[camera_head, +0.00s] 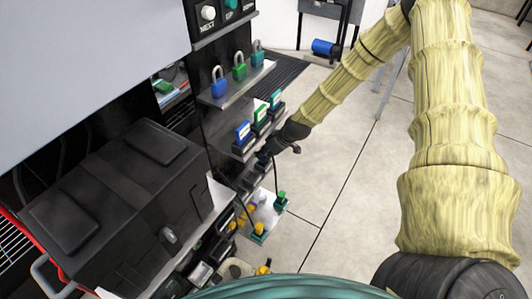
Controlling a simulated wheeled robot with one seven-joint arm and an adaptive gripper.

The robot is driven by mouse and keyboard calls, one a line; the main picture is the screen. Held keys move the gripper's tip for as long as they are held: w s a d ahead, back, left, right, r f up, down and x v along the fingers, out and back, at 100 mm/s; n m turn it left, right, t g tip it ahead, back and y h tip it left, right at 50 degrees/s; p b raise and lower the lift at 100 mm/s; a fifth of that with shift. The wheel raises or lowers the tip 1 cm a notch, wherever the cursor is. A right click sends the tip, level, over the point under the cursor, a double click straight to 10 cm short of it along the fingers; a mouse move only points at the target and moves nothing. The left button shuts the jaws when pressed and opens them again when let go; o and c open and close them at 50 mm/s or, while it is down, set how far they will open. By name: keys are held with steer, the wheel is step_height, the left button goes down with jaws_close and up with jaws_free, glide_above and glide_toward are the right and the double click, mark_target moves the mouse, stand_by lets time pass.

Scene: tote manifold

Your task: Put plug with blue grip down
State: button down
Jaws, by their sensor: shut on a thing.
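My gripper (268,153) is at the end of the yellow-sleeved arm, low beside the dark shelf unit and just above a small pale tray (264,213). It is shut on a small dark thing, which I take to be the plug with blue grip; the fingers and shadow hide most of it, and its color is hard to tell. A yellow piece lies near the tray's left side.
Blue, green and teal padlocks (239,71) stand on an upper shelf. Blue and green labelled blocks (260,113) sit on the ledge below. A large black case (110,190) fills the left. Open tiled floor (340,190) lies to the right.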

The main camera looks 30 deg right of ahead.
steer(key=shift+r, duration=0.1)
steer(key=c, duration=1.3)
jaws_free()
steer(key=shift+f, duration=0.2)
steer(key=shift+o, duration=0.2)
steer(key=shift+r, duration=0.1)
